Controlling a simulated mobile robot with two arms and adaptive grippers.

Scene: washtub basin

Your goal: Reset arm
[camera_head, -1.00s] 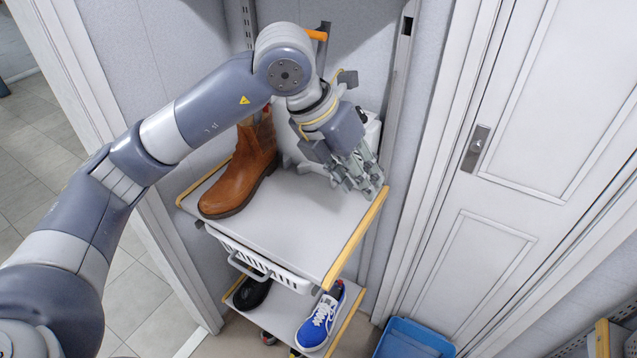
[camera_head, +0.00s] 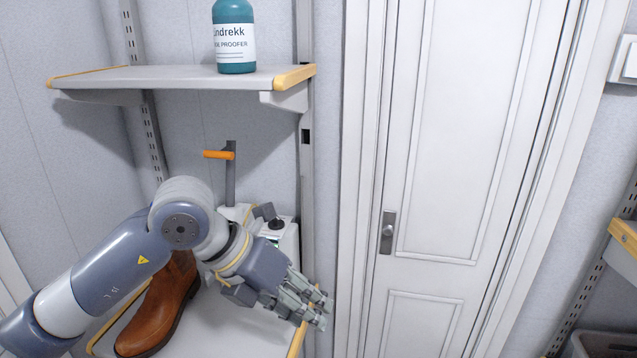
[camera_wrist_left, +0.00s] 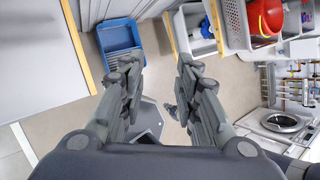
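My left arm reaches in from the lower left of the head view. My left gripper (camera_head: 312,306) is by the right edge of the shelf with the boot. In the left wrist view the two finger sets of the left gripper (camera_wrist_left: 158,70) stand well apart with nothing between them, above the floor. My right gripper is in neither view.
A brown boot (camera_head: 160,308) stands on the lower shelf (camera_head: 222,330), partly behind my left arm. A white machine with an orange handle (camera_head: 217,154) stands behind the gripper. A teal bottle (camera_head: 235,38) is on the upper shelf (camera_head: 150,78). A closed white door (camera_head: 440,150) is right.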

